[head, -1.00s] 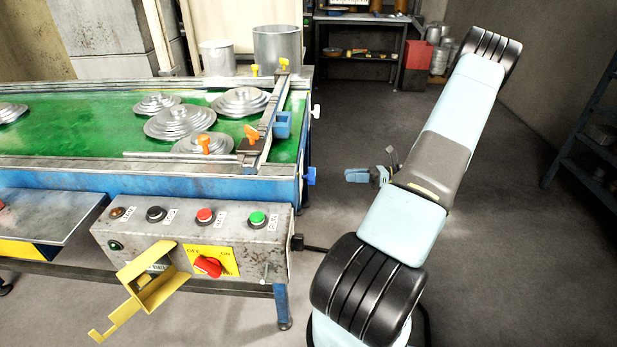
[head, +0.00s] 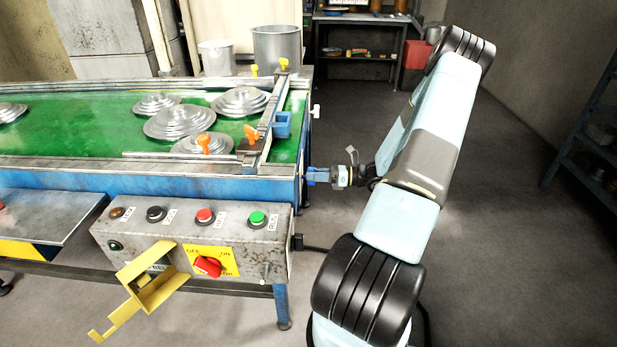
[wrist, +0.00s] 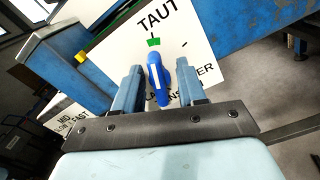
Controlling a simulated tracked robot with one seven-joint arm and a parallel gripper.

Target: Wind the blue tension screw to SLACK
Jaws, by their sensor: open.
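The blue tension screw (wrist: 157,80) has a wing-like handle with a white stripe and stands in front of a white plate (wrist: 195,60) in the wrist view. The plate reads TAUT near a green mark (wrist: 153,42); other lettering is partly covered. My gripper (wrist: 160,88) is open, with one blue finger on each side of the handle and gaps visible between. In the head view my gripper (head: 318,176) is at the conveyor's right end, and its fingers cover the screw there.
The green conveyor belt (head: 60,135) carries several stacked metal lids. A grey control box (head: 140,235) with buttons and a red switch (head: 208,266) hangs at the front. A yellow bracket (head: 155,292) juts out below it. Open floor (head: 500,250) lies to the right.

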